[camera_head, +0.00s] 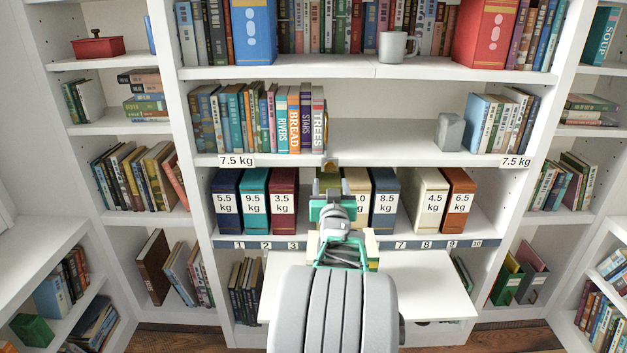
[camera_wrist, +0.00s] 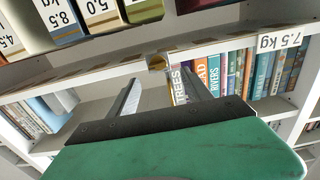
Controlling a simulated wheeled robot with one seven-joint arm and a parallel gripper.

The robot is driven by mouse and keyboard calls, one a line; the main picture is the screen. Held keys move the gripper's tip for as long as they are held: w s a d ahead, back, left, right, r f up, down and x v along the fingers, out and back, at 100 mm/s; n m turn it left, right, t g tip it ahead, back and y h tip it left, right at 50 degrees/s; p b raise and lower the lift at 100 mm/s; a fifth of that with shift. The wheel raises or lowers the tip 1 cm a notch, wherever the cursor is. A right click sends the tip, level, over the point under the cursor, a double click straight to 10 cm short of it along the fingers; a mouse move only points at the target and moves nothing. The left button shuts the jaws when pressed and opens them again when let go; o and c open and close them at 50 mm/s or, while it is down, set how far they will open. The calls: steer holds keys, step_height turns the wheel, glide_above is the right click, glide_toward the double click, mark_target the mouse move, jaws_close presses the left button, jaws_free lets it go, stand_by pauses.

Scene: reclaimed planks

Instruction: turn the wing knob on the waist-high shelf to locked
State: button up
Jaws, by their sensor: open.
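A small brass wing knob (camera_head: 330,163) sits on the front edge of the waist-high shelf (camera_head: 385,157), near its middle. In the wrist view the knob (camera_wrist: 156,62) shows just beyond my fingertips, roughly between their lines. My gripper (camera_wrist: 160,84) is open and empty, with one finger on each side of the picture's middle. No contact with the knob is visible. In the head view my arm reaches up from below, and my wrist hides most of the fingers. The knob is too small to read its wing angle or any lock marking.
Books (camera_head: 285,120) stand left on the knob's shelf, a grey bookend (camera_head: 450,132) to the right. Weight-labelled binders (camera_head: 227,200) fill the shelf below, close under the knob. A white ledge (camera_head: 430,290) juts out lower down. The shelf middle right of the books is clear.

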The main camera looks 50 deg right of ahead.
mark_target(330, 171)
steer(key=x, duration=0.6)
steer(key=shift+s+d+p, duration=0.2)
steer(key=shift+d+p, duration=0.05)
steer(key=shift+p, duration=0.05)
steer(key=shift+w+d, duration=0.35)
steer(key=shift+w, duration=0.1)
steer(key=shift+c, duration=0.6)
